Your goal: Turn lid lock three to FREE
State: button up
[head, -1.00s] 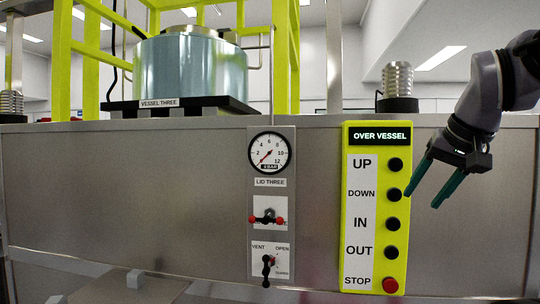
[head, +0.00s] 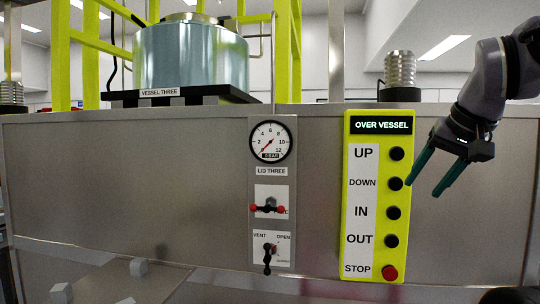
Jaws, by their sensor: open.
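The lid lock (head: 268,208) is a horizontal handle with red ends on the panel labelled LID THREE (head: 271,171). The handle hides most of the lettering on its plate. Below it, the vent valve (head: 267,258) has a dark lever pointing down, on a plate marked VENT and OPEN. A round gauge (head: 270,142) sits above, its needle toward the lower left. My gripper (head: 423,190) is open and empty at the right, in front of the yellow button box, with its teal fingers pointing down and left. It is well right of the lid lock.
The yellow button box (head: 347,205) marked OVER VESSEL carries UP, DOWN, IN, OUT and a red STOP button (head: 389,272). Vessel three (head: 192,58) stands behind the metal front inside a yellow frame. The front left of the panel is clear.

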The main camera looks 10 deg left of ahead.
aim_at(253, 208)
jog(key=k+j+u, duration=0.2)
jog(key=u, duration=0.3)
jog(key=k+j+u, duration=0.2)
jog(key=j+u, duration=0.15)
jog(key=u, duration=0.15)
